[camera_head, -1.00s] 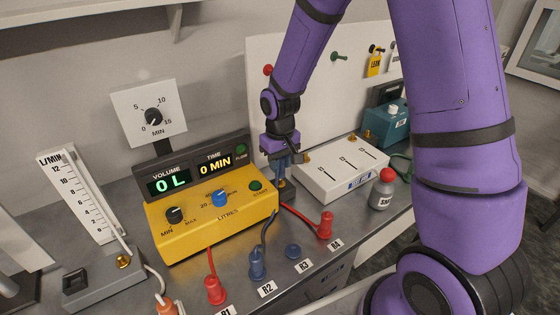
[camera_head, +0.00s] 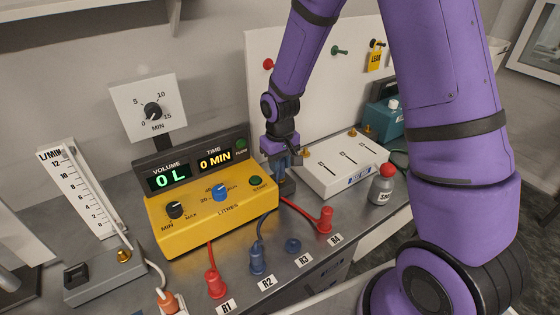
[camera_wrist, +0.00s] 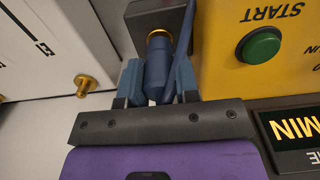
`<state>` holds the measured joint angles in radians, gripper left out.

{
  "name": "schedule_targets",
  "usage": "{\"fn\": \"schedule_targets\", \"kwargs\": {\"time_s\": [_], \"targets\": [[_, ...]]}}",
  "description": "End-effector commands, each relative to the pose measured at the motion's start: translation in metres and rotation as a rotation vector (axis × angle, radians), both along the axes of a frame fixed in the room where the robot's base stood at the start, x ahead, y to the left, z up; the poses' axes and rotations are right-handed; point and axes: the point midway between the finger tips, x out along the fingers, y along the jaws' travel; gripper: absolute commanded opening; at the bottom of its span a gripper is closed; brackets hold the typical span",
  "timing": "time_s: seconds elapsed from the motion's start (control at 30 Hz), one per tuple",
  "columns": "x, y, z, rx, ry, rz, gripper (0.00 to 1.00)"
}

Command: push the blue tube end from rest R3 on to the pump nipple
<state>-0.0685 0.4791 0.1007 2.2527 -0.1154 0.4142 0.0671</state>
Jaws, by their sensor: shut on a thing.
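My gripper (camera_head: 283,162) is at the right end of the yellow meter, above the dark pump block (camera_head: 286,188). In the wrist view my gripper (camera_wrist: 157,85) is shut on the blue tube end (camera_wrist: 156,72), with a finger on each side. The brass pump nipple (camera_wrist: 160,35) shows as a ring at the tube end's far mouth, against the pump block (camera_wrist: 150,17). They look lined up and touching, but I cannot tell how far the tube covers the nipple. Rest R3 (camera_head: 293,245) shows only a low blue stub.
The yellow meter (camera_head: 180,236) stands close on the left, its green START button (camera_wrist: 259,46) near my gripper. A white box (camera_head: 343,178) with brass fittings stands close on the right. Red and blue tube ends stand at R1 (camera_head: 215,284), R2 (camera_head: 257,260) and R4 (camera_head: 325,220).

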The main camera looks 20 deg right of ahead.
Motion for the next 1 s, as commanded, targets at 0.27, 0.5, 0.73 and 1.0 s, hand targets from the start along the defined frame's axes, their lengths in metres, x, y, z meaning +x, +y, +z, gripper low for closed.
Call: {"fn": "schedule_targets", "kwargs": {"time_s": [0.27,0.5,0.73,1.0], "targets": [[0.0,0.0,-0.006,0.0,0.0,0.0,0.32],[0.0,0.0,-0.005,0.0,0.0,0.0,0.59],[0.0,0.0,-0.002,0.0,-0.001,0.0,0.59],[0.001,0.0,0.035,0.0,-0.005,0.0,0.59]]}}
